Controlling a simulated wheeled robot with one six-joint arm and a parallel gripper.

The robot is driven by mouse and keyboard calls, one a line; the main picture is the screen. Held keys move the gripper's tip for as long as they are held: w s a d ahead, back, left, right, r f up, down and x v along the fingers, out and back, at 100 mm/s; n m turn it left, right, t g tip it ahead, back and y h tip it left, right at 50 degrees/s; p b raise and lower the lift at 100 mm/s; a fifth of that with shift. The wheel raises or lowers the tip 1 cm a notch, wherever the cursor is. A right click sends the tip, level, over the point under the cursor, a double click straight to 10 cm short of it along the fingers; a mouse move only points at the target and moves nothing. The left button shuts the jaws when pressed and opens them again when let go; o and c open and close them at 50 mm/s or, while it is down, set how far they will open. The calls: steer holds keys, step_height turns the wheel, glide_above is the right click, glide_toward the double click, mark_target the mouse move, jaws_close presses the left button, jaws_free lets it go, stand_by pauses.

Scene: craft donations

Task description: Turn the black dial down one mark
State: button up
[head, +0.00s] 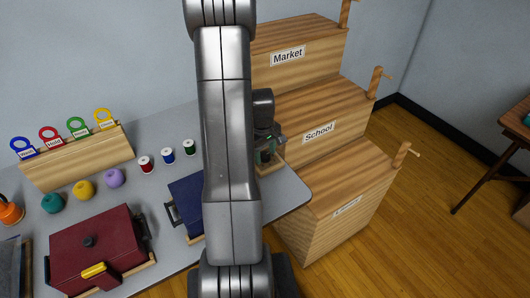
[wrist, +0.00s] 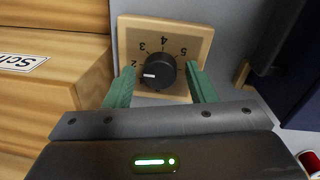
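The black dial (wrist: 158,72) sits on a square wooden plate (wrist: 205,36) in the wrist view. My gripper (wrist: 161,68) is open, with one green finger on each side of the dial. I cannot tell whether either finger touches it. In the head view my gripper (head: 267,148) is over the table's right end, and it hides the dial.
Stepped wooden boxes (head: 320,132) labelled Market and School stand beside the table's right end. A dark blue box (head: 187,202) and a dark red lidded box (head: 100,245) stand on the table. Several thread spools (head: 167,156) stand behind them.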

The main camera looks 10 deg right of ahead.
mark_target(263, 156)
steer(key=shift+r, duration=0.1)
step_height(263, 156, up, 14)
steer(key=shift+s+a+f, duration=0.2)
steer(key=shift+s+a, duration=0.05)
steer(key=shift+a, duration=0.1)
stand_by(0.4)
steer(key=f, duration=1.4)
steer(key=shift+w+d, duration=0.2)
steer(key=shift+d, duration=0.15)
steer(key=shift+r, duration=0.1)
steer(key=shift+r, duration=0.1)
